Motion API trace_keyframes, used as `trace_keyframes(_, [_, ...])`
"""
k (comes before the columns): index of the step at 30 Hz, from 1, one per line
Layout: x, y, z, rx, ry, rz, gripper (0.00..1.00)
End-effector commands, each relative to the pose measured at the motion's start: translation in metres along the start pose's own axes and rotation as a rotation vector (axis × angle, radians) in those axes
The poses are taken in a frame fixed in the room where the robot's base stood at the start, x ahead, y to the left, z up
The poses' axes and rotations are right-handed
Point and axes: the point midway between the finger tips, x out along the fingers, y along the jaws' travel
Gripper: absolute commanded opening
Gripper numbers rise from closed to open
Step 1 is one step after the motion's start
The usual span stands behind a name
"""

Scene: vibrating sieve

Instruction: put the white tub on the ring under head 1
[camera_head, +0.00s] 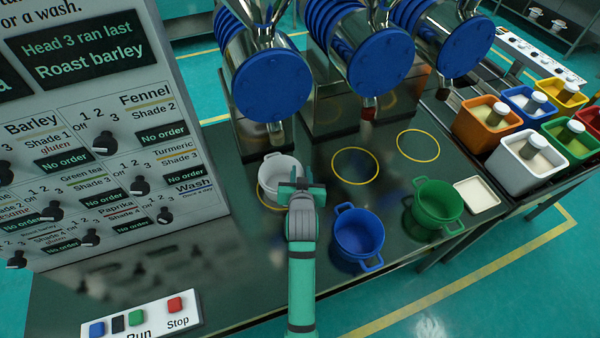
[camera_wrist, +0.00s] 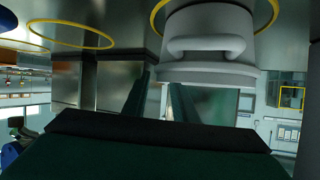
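The white tub (camera_head: 282,170) stands upright on the dark table, under the leftmost blue-faced head (camera_head: 272,88). A yellow ring (camera_head: 262,199) shows around its base. In the wrist view, which looks upside down, the white tub (camera_wrist: 212,72) has its handle toward me, and the yellow ring (camera_wrist: 276,12) curves around its base. My gripper (camera_head: 300,187) is at the tub's near right rim. In the wrist view, my gripper (camera_wrist: 163,84) has its fingers apart, with a clear gap and nothing held between them. Whether a fingertip touches the rim I cannot tell.
Two other yellow rings, the middle one (camera_head: 355,164) and the right one (camera_head: 418,145), are empty. A blue tub (camera_head: 358,236) and a green tub (camera_head: 437,206) stand nearer the front edge. A pale tray (camera_head: 477,196) lies right. A control board (camera_head: 100,140) stands left.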

Motion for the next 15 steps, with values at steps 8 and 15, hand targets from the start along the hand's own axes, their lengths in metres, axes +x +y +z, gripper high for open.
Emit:
trace_keyframes(8, [-0.033, 0.000, 0.001, -0.001, 0.000, 0.000, 0.25])
trace_keyframes(15, [-0.081, -0.001, 0.000, -0.001, 0.001, -0.001, 0.25])
